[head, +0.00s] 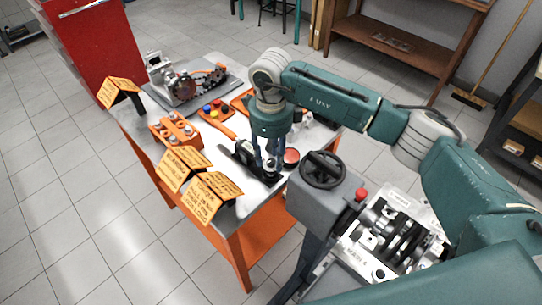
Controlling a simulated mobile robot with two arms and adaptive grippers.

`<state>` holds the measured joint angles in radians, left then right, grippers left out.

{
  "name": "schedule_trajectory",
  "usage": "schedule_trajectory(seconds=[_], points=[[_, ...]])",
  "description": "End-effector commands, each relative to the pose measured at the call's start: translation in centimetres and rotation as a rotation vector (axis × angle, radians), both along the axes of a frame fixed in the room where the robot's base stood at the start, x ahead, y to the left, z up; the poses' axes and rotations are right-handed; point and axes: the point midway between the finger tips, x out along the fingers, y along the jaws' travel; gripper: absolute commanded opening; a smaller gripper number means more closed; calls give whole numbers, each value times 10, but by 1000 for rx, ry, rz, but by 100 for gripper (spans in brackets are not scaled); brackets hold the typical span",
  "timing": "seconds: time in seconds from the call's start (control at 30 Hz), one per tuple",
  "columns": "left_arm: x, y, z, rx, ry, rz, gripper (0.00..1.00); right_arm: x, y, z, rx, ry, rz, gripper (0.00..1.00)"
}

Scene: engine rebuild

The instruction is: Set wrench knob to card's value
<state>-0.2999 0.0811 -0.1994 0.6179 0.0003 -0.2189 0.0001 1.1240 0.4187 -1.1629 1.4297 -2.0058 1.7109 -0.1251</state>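Orange tented cards with dark print stand at the table's near left edge: one (183,166) beside another (213,194), and a third (120,90) at the far left corner. The print is too small to read surely. A dark tool (245,160), likely the wrench, lies on the table. My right gripper (268,168) points down over the right end of this dark tool. Its fingers hide the knob area. I cannot tell whether they touch or grip anything. My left gripper is not in view.
The table (146,142) also bears an orange block with metal parts (175,132), a tray with coloured caps (216,112) and a grey tray with engine parts (188,82). A grey stand with a black handwheel (323,169) and an engine block (391,237) are close right.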

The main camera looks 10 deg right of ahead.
Motion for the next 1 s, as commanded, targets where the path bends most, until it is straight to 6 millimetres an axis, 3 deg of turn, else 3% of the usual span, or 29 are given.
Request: schedule_trajectory(seconds=[0.53,0.7,1.0], points=[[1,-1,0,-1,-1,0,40,1,0,101,1,-6,1,38],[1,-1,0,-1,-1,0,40,1,0,115,1,-3,0,38],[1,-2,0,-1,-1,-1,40,0,0,117,0,-1,0,38]])
